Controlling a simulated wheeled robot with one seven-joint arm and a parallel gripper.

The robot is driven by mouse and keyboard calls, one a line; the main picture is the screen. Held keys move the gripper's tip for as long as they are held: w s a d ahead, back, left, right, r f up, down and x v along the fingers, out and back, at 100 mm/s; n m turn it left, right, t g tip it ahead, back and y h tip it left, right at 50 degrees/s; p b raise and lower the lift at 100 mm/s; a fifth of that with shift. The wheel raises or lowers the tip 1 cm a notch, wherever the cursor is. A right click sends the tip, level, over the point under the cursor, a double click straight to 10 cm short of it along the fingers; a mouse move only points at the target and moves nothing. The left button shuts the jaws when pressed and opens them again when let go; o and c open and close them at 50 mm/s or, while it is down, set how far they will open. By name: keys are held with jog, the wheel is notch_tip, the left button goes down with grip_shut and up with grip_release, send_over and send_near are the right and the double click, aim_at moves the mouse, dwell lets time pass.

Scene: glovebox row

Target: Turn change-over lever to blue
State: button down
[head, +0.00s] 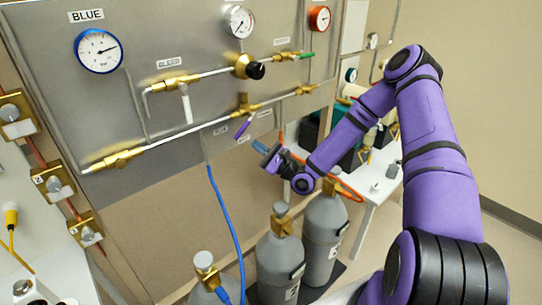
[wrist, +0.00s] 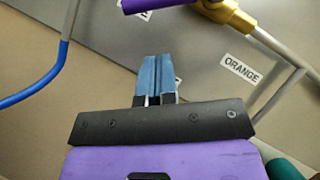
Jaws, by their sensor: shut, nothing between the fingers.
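The change-over lever (head: 242,129) is a short purple handle on a brass valve (head: 244,106) low on the grey panel. In the head view it slants down and left from the valve. In the wrist view part of the lever (wrist: 147,4) shows at the top edge, beside the brass fitting (wrist: 228,16); the rest is cut off. My gripper (head: 261,147) is below and right of the lever in the head view, apart from it. Its blue fingers (wrist: 159,72) are shut together and empty, pointing toward the panel just below the lever.
An ORANGE label (wrist: 241,70) is right of my fingers. A blue-rimmed gauge (head: 100,51) sits under a BLUE label (head: 86,15); an orange gauge (head: 319,18) is at right. A blue hose (head: 225,210) hangs left. Grey cylinders (head: 280,262) stand below my gripper.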

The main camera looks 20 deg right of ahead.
aim_at(240, 133)
jog(key=a+r, duration=0.2)
jog(key=r, duration=0.1)
jog(key=shift+w+a+r, duration=0.1)
jog(key=shift+a+r, duration=0.05)
jog(key=shift+a, duration=0.2)
jog(key=shift+a+r+m+t+h, duration=0.25)
jog(key=shift+m+t, duration=0.35)
jog(key=shift+m, duration=0.4)
jog(key=shift+s+a+r+m+t+h, duration=0.15)
jog(key=shift+a+r+m+t+h, duration=0.3)
jog(key=shift+m+t+h, duration=0.95)
jog(key=shift+s+a+r+m+t+h, duration=0.15)
jog(key=shift+a+r+m+h, duration=0.55)
jog(key=shift+m, duration=1.55)
jog(key=shift+s+a+r+m+t+h, duration=0.2)
jog(key=shift+m+t+h, duration=0.55)
jog(key=shift+m+h, duration=0.85)
jog(key=shift+d+r+m, duration=0.1)
jog(key=shift+m, duration=0.35)
